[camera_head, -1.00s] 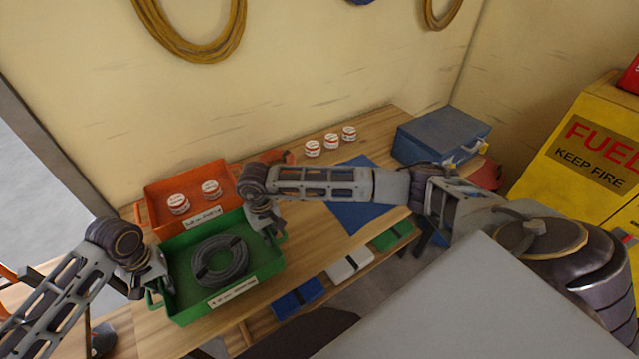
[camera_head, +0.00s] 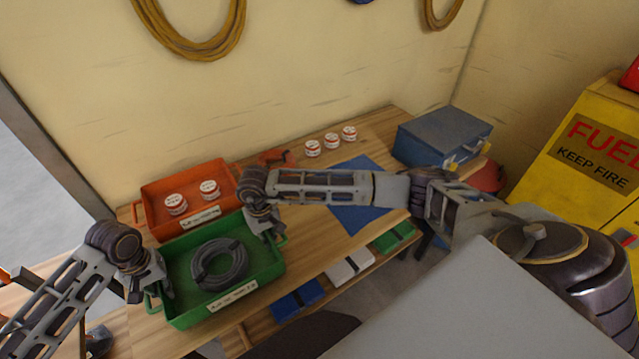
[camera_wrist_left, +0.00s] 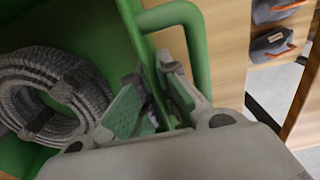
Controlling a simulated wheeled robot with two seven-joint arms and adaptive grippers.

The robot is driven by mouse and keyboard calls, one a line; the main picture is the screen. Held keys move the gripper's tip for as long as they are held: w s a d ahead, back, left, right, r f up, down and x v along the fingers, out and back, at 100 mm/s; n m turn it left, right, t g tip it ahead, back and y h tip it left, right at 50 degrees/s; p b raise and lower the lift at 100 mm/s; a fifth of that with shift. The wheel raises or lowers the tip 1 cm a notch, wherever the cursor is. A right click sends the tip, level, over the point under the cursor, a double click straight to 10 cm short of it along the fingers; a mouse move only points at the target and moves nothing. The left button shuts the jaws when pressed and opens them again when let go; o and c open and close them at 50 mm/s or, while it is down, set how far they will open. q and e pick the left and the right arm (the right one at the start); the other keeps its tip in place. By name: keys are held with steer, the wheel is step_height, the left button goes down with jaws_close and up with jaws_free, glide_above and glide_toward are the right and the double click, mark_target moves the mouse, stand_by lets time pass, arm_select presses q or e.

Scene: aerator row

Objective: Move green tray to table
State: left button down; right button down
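The green tray (camera_head: 181,318) is in front of the orange tray at the left part of the wooden table. It holds a coil of grey hose (camera_head: 219,265) and has a white label on its front wall. My left gripper (camera_head: 157,286) is at its left handle; in the left wrist view my left gripper (camera_wrist_left: 153,85) has its fingers on both sides of the tray wall (camera_wrist_left: 133,30), close against it beside the handle. My right gripper (camera_head: 268,228) is at the tray's right handle, its fingertips partly hidden. I cannot tell whether the tray touches the tabletop.
The orange tray (camera_head: 150,221) behind holds two white-and-red cans. Several more cans (camera_head: 331,141), a blue mat (camera_head: 358,212) and a blue toolbox (camera_head: 441,137) are further right on the table (camera_head: 300,240). Blue, white and green bins sit on the lower shelf.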

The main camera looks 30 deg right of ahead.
arm_select(q)
steer(key=shift+f+b, duration=0.35)
steer(key=shift+f, duration=0.05)
arm_select(e)
steer(key=shift+f, duration=0.4)
arm_select(q)
steer(key=c, duration=2.1)
jaws_free()
arm_select(e)
steer(key=c, duration=2.1)
jaws_free()
arm_select(q)
steer(key=o, duration=0.5)
steer(key=shift+a, duration=0.1)
steer(key=shift+c, duration=0.2)
arm_select(e)
steer(key=o, duration=0.5)
steer(key=shift+c, duration=0.2)
arm_select(q)
steer(key=shift+r, duration=0.15)
arm_select(e)
steer(key=shift+d, duration=0.1)
steer(key=shift+d+f, duration=0.1)
steer(key=shift+d, duration=0.05)
arm_select(q)
step_height(320, 180, up, 8)
steer(key=shift+f, duration=0.15)
arm_select(e)
steer(key=shift+a, duration=0.25)
